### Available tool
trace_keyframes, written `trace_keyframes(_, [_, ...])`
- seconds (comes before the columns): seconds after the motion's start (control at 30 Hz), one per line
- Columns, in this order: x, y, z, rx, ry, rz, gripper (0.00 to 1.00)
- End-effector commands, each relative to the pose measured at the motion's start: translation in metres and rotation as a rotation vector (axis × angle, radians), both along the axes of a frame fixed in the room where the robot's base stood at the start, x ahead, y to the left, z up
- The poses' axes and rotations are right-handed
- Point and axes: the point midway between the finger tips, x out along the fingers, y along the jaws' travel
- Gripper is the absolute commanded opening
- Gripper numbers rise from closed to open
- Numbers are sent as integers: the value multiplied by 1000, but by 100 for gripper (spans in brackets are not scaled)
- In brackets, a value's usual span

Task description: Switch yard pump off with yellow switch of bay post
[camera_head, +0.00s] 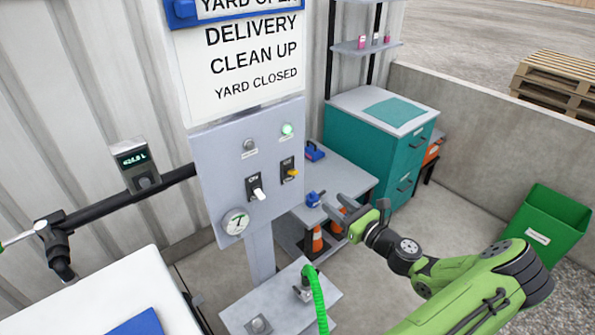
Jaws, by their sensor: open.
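The bay post has a grey panel (222,170) on a column. The yellow switch (292,173) sits on a black plate at the panel's right side; its lever sticks out from the plate's lower part. Left of it is a white-levered switch (258,193) on its own black plate. A green lamp (287,129) above the yellow switch is lit. A grey lamp (249,144) above the white switch looks unlit. My gripper (334,205) is open, to the right of and below the yellow switch, apart from it. Nothing shows between its fingers.
A round gauge (236,222) is at the panel's lower left. A grey bench (345,180) with blue items stands behind my gripper, orange cones below. A green hose (317,295) rises from a low plate in front. Teal drawers (385,150) and a green bin (545,232) stand right.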

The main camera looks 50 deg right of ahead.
Motion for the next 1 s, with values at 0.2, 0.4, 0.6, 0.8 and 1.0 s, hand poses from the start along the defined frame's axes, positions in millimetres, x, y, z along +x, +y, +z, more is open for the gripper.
trace_keyframes(0.2, [51,-3,1,-3,-1,8,47])
trace_keyframes(0.4, [102,-9,1,-5,1,7,47])
trace_keyframes(0.6, [140,-14,0,-5,3,5,47])
trace_keyframes(0.8, [151,-15,0,-3,3,4,47])
trace_keyframes(1.0, [150,-15,0,-4,3,5,42])
